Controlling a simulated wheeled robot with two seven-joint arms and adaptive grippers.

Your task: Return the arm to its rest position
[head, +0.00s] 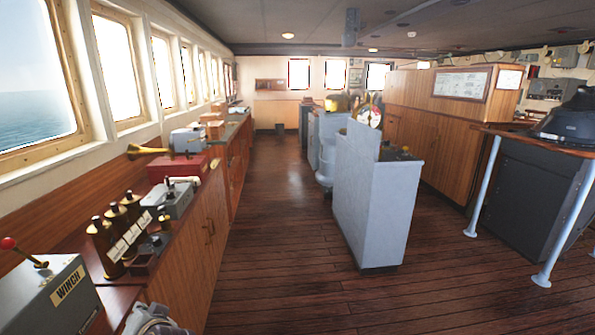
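A small grey and white part of my own arm (152,320) shows at the bottom edge, left of the middle, beside the front of the wooden counter. The rest of that arm is below the picture. I see no fingertips of either gripper, so whether they hold anything is hidden. My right arm is not in view.
The counter (190,235) along the left carries a winch box (55,298) with a red-knobbed lever, several dark bottles with labels, a grey device and a red box (177,167). A white console (375,200) stands mid-room. Wooden floor (275,250) between them is clear.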

